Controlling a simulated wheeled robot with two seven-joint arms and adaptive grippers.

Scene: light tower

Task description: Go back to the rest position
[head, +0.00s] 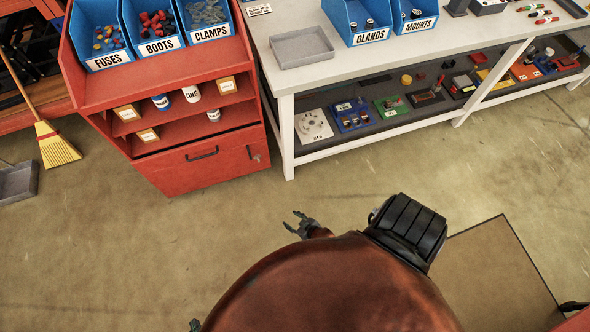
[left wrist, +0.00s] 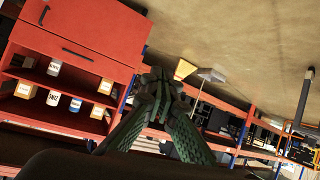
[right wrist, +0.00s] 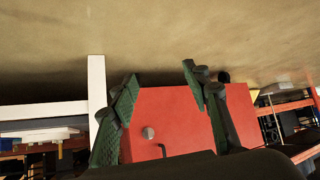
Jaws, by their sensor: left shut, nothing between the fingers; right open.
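My left gripper (head: 195,325) barely shows at the bottom edge of the head view, left of my reddish-brown body. In the left wrist view its dark green fingers (left wrist: 158,82) meet at the tips with nothing between them. My right gripper (head: 297,222) shows in the head view above my body, over the bare floor in front of the red cabinet (head: 205,160). Its fingers are apart and empty, as in the right wrist view (right wrist: 160,77). Neither gripper touches anything that I can see.
A white workbench (head: 290,145) with bins and a lower shelf stands at the back right. A yellow broom (head: 56,148) and a grey dustpan (head: 17,183) are at the left. A brown mat (head: 500,285) lies at the lower right. The concrete floor between is clear.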

